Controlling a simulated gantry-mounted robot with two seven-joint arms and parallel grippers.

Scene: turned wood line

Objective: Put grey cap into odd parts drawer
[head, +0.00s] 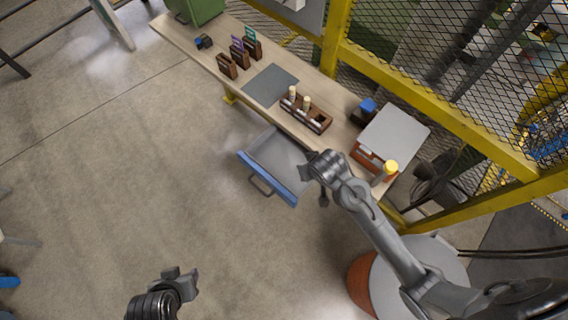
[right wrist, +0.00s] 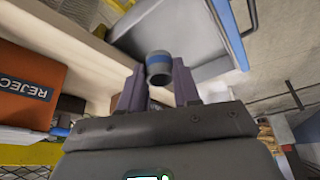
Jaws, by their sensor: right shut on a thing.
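My right gripper (head: 305,172) is shut on the grey cap (right wrist: 158,66), a small grey cylinder with a blue band, held between the dark fingers in the right wrist view. The cap is too small to make out in the head view. A drawer with a blue front (head: 266,181) is pulled out from under the bench. Its grey inside looks empty where I can see it. The gripper is at the drawer's right side; in the right wrist view the drawer (right wrist: 232,35) lies just beyond the cap. My left gripper (head: 181,273) is open and empty, over the floor at bottom left.
The wooden bench (head: 225,88) carries a grey mat (head: 270,85), a dark rack (head: 306,113) with light pegs, and several small card holders. An orange reject bin (right wrist: 30,85) stands right of the drawer. A yellow mesh fence (head: 440,90) runs behind.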

